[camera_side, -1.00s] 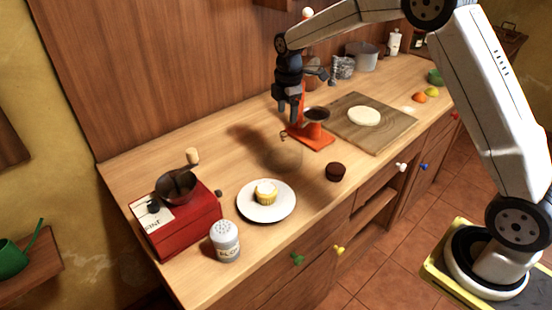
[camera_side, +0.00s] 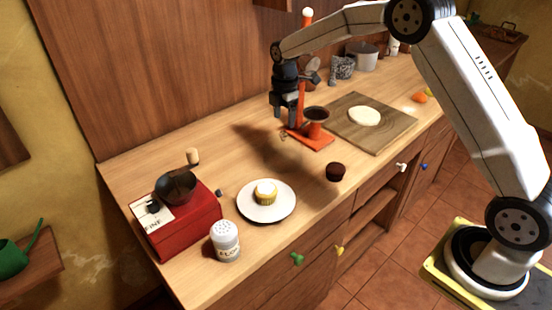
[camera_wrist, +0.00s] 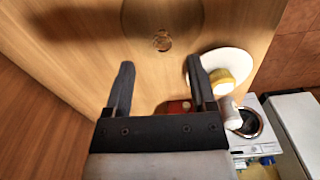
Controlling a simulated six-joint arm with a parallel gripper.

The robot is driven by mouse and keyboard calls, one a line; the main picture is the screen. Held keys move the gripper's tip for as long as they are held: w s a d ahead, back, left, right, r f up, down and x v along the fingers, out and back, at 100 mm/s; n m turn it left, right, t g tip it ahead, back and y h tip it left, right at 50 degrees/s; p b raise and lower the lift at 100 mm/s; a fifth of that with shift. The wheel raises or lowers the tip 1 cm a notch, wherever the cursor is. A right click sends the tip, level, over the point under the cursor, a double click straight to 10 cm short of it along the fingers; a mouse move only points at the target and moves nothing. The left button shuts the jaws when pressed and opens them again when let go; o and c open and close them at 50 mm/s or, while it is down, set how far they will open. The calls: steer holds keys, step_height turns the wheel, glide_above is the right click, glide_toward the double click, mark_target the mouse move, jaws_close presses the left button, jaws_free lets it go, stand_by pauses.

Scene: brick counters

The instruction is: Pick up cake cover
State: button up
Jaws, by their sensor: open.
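The cake cover (camera_side: 283,153) is a clear dome with a small knob, very faint in the side view. It stands on the wooden counter behind the plate with the cupcake. My gripper (camera_side: 286,120) is open and empty, pointing down above the cover. In the wrist view my gripper (camera_wrist: 160,66) has its two fingers spread, with the knob just beyond the gap between the tips.
A white plate (camera_side: 251,212) holds a cupcake (camera_side: 266,193). A red grinder (camera_side: 183,220) and a shaker (camera_side: 225,242) stand at the left front. An orange stand (camera_side: 318,140) is close to the gripper's right. A dark muffin (camera_side: 336,172) and a wooden board (camera_side: 385,135) lie further right.

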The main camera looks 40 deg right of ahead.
mark_target(283, 133)
steer(key=shift+f, duration=0.1)
steer(key=shift+s+a+f, duration=0.1)
steer(key=shift+a+f, duration=0.05)
steer(key=shift+f, duration=1.1)
steer(key=shift+a+f, duration=0.1)
steer(key=shift+f, duration=1.15)
steer(key=shift+c, duration=0.2)
jaws_close()
